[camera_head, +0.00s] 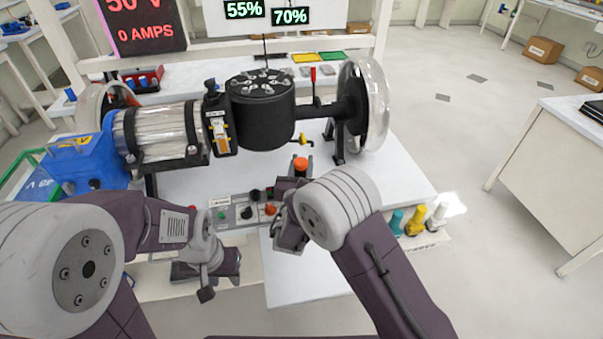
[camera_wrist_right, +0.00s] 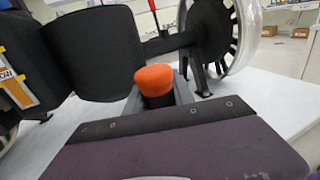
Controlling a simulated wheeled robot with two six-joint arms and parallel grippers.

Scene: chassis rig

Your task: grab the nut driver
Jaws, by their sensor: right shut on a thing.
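An orange-topped black handle, which looks like the nut driver (camera_head: 300,164), stands upright at the middle of the white bench. My right gripper (camera_head: 301,177) is shut on it. In the right wrist view the orange cap (camera_wrist_right: 154,80) sticks up from between the grey fingers (camera_wrist_right: 160,100), and the lower part of the tool is hidden by the gripper. My left gripper (camera_head: 205,288) hangs low at the bench's front edge, apart from the tool. Its fingers do not show clearly enough to tell whether they are open.
A black motor drum (camera_head: 262,118) with a clear wheel (camera_head: 375,105) stands just behind the right gripper. A control panel (camera_head: 232,214) with knobs lies between the grippers. A blue box (camera_head: 88,168) is at left. Teal, yellow and white pieces (camera_head: 415,222) stand at the right edge.

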